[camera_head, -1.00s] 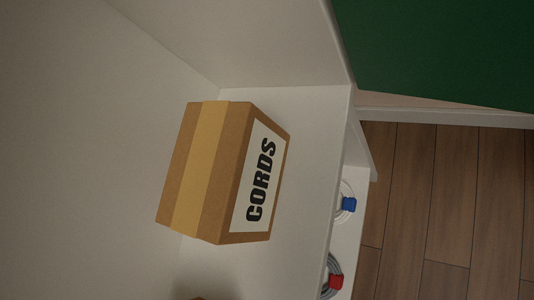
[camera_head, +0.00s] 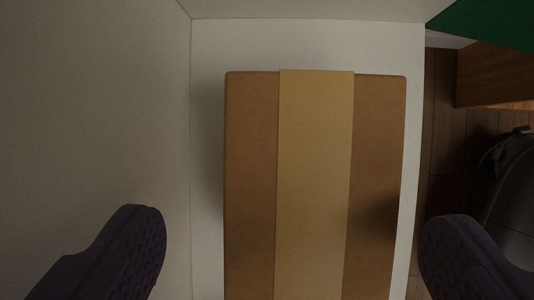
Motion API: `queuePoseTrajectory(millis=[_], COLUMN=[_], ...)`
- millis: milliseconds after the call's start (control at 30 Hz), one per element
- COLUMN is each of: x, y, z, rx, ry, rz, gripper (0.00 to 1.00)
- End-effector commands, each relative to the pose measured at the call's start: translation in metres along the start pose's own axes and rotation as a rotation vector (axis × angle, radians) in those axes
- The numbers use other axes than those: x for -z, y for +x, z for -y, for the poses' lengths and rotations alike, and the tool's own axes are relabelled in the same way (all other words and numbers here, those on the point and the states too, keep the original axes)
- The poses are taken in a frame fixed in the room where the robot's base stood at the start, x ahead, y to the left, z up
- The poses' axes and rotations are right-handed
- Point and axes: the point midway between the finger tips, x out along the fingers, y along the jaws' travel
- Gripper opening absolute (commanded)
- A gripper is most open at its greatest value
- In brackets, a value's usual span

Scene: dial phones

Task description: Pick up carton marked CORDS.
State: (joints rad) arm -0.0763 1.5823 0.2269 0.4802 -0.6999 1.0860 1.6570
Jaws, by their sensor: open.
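The brown carton (camera_head: 252,180) fills the middle of the view, seen from its taped top, with a wide tan tape strip (camera_head: 315,180) running along it. Its lower end runs out of the picture. The CORDS label is not visible now. The carton sits on a white shelf (camera_head: 300,42). My gripper (camera_head: 292,235) is open, with one dark finger to the left of the carton and the other to its right. Neither finger appears to touch it. A dark shadow falls on the carton's right side.
A pale shelf wall (camera_head: 90,110) stands close on the left, and another shelf panel crosses the top. Past the shelf's right edge is dark wood floor (camera_head: 445,150). A wooden piece (camera_head: 495,75) and a dark rounded object (camera_head: 515,200) lie beyond at the right.

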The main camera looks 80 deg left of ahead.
Motion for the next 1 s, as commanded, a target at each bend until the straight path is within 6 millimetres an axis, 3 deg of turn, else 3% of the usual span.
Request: queuePoseTrajectory(millis=[400, 1000], x=[-0.004, -0.003], y=[0.062, 0.063], z=[-0.007, -0.007], rx=[0.001, 0.001], ry=[0.003, 0.001], rz=[0.001, 0.0], gripper=[1.0, 1.0])
